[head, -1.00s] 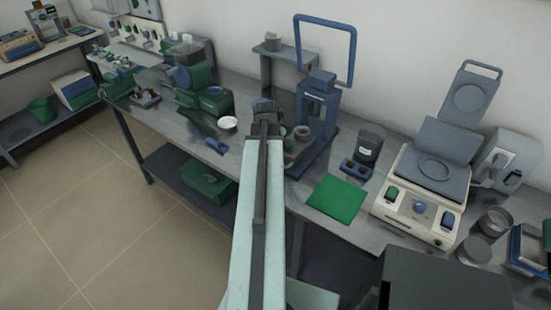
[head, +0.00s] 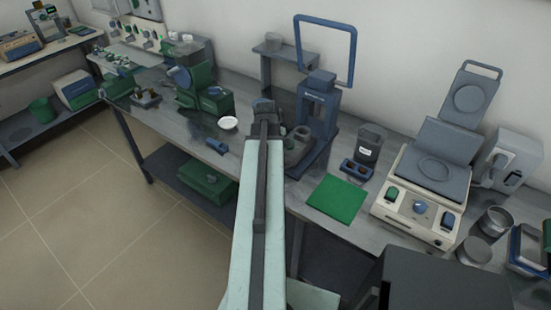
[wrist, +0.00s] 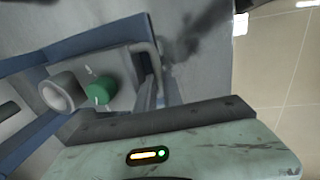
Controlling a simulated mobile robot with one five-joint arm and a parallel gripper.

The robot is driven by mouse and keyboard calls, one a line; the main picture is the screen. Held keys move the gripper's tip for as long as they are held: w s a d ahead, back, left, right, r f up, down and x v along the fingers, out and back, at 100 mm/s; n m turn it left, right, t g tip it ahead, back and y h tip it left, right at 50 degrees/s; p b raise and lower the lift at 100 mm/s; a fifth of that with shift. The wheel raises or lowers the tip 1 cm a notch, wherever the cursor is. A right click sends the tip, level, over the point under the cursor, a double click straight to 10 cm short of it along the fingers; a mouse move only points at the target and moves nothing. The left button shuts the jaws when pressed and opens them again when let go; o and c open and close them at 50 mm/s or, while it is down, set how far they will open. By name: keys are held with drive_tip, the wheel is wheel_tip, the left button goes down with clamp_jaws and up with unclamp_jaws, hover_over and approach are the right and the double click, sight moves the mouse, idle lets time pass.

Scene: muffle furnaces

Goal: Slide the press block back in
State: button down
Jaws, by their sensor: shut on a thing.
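A green knob (wrist: 100,89) and a pale hollow cylinder (wrist: 62,92) are beside the handle. My gripper (head: 264,106) is shut, and its fingers (wrist: 160,92) are at the handle in the wrist view. The arm hides part of the press base in the head view, so how far the block sits inside is unclear.
A green mat (head: 337,198) and a dark jar (head: 369,141) lie right of the press. A white dish (head: 228,123) and a green machine (head: 205,92) stand to the left. A hotplate-like device (head: 420,200) is further right. A small stand (head: 285,45) is behind.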

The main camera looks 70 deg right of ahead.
drive_tip(key=s+d, duration=0.1)
drive_tip(key=d, duration=0.3)
drive_tip(key=s+d, duration=0.1)
drive_tip(key=d, duration=0.2)
drive_tip(key=s+d, duration=0.1)
drive_tip(key=d, duration=0.3)
drive_tip(key=shift+d, duration=0.35)
drive_tip(key=c, duration=1.5)
unclamp_jaws()
drive_tip(key=r+p, duration=0.2)
drive_tip(key=a+r+p, duration=0.1)
drive_tip(key=r+p, duration=0.5)
drive_tip(key=shift+w+a, duration=0.15)
drive_tip(key=shift+a, duration=0.15)
drive_tip(key=shift+f, duration=0.15)
